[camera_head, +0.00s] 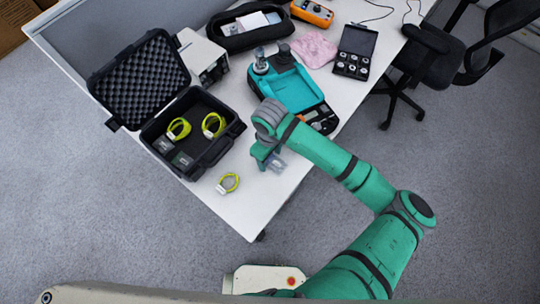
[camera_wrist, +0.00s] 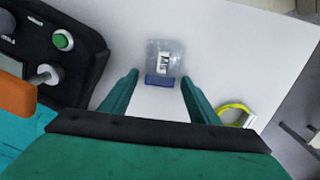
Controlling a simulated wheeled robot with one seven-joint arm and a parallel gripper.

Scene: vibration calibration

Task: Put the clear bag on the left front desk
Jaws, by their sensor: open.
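The clear bag (camera_wrist: 164,57) lies on the white desk, with a white printed label and a blue strip at its near end. In the wrist view it sits between and just beyond the fingertips of my open gripper (camera_wrist: 158,82), and nothing is held. In the head view the bag (camera_head: 277,163) shows only as a small clear patch beside my gripper (camera_head: 268,160), partly hidden by it. The white desk (camera_head: 250,210) runs from the front corner to the upper right.
A black foam-lined case (camera_head: 215,151) stands open left of my gripper, with yellow-green bands inside. Another yellow-green band (camera_head: 228,183) lies on the desk in front of it. A teal device (camera_head: 298,92) is behind my arm. The desk's front corner is mostly clear.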

